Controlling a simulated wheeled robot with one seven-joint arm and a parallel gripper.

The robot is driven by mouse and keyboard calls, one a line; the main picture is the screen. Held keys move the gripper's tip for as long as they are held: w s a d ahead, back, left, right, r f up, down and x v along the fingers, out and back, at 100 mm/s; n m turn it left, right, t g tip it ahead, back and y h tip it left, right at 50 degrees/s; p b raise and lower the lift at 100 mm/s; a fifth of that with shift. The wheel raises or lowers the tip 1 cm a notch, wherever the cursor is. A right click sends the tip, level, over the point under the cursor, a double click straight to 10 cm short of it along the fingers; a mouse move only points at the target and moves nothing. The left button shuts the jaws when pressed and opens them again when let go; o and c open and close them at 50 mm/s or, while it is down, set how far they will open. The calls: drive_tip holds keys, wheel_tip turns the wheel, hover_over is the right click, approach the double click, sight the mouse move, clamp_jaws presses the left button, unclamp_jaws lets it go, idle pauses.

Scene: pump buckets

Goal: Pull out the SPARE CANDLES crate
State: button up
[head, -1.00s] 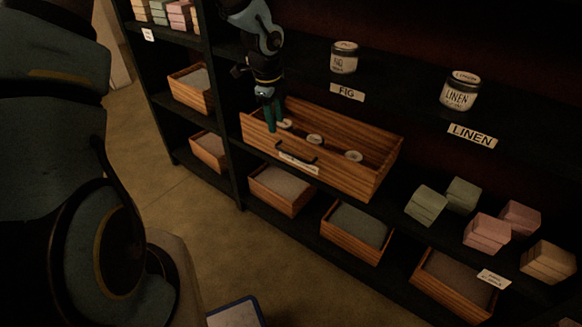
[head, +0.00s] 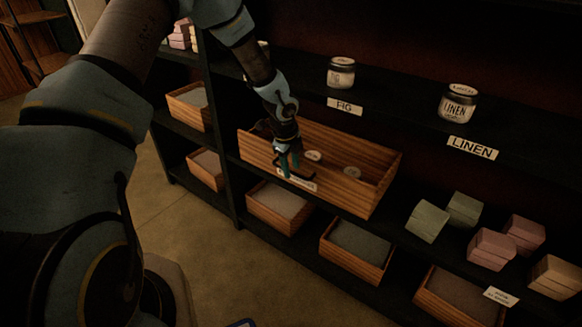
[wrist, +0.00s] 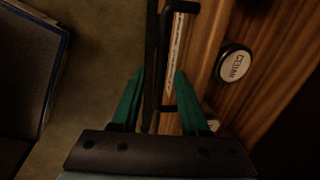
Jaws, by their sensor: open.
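A long wooden crate (head: 340,187) sits on the middle shelf, with a black handle (head: 295,182) and a pale label on its front. The label is too small to read. My gripper (head: 287,163) is at the crate's front near the handle, pointing down. In the wrist view its green fingers (wrist: 156,85) are open, one on either side of the dark handle bar (wrist: 165,55). I cannot tell whether they touch it. Lidded jars stand in the crate; one lid (wrist: 235,63) reads CEDAR. Part of the crate's inside is hidden by my gripper.
A FIG jar (head: 341,73) and a LINEN jar (head: 458,103) stand on the shelf above. Smaller crates (head: 357,250) line the bottom shelf. Coloured blocks (head: 427,222) sit right of the crate.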

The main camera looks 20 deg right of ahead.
clamp_jaws()
idle(0.4)
idle(1.1)
